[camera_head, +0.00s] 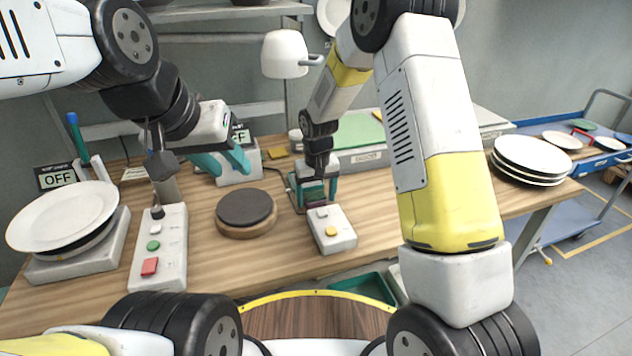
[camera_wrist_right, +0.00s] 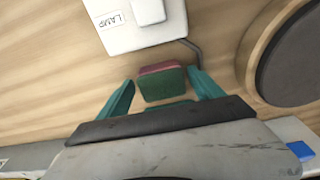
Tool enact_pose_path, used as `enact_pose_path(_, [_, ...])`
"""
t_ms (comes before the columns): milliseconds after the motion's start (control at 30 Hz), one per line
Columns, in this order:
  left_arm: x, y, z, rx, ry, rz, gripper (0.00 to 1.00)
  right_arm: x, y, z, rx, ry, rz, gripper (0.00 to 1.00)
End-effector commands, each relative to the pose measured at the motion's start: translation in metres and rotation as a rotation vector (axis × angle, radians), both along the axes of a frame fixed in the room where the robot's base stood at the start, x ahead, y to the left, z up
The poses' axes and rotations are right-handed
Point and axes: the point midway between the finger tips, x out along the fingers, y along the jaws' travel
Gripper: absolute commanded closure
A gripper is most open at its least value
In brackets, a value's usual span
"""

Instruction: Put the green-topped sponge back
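The sponge (camera_wrist_right: 160,83), with a green top and a pinkish-red side, shows in the right wrist view on the wooden table. It lies between the tips of the teal fingers of my right gripper (camera_wrist_right: 162,77), with a narrow gap visible on each side. In the head view my right gripper (camera_head: 314,194) points down at the table behind the lamp switch box, and the sponge is hard to make out there. My left gripper (camera_head: 222,161) is open and empty, above the table at the back left, in front of a grey device.
The lamp switch box (camera_head: 330,231) stands close to my right gripper. A round dark-topped wooden disc (camera_head: 246,209) lies to its left. A button box (camera_head: 158,250) and a plate (camera_head: 62,216) on a scale are at left. Stacked plates (camera_head: 530,156) stand at right.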

Motion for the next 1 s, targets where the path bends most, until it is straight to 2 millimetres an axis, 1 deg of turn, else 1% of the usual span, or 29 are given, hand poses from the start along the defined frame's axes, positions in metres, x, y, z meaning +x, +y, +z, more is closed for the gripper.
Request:
enact_pose_path(267, [0.0,0.0,0.0,0.0,0.0,0.0,0.64,0.0,0.0,0.001,0.0,0.0,0.0,0.24])
enact_pose_path(367, [0.0,0.0,0.0,0.0,0.0,0.0,0.64,0.0,0.0,0.007,0.002,-0.003,0.0,0.24])
enact_pose_path(467, [0.0,0.0,0.0,0.0,0.0,0.0,0.64,-0.001,0.0,0.021,0.002,-0.004,0.0,0.24])
enact_pose_path(800, [0.0,0.0,0.0,0.0,0.0,0.0,0.64,-0.009,-0.001,0.092,0.002,-0.004,0.0,0.24])
enact_pose_path(900, [0.0,0.0,0.0,0.0,0.0,0.0,0.64,-0.011,-0.002,0.107,0.002,-0.003,0.0,0.24])
enact_pose_path(1000, [0.0,0.0,0.0,0.0,0.0,0.0,0.64,-0.013,-0.002,0.116,0.0,-0.001,0.0,0.24])
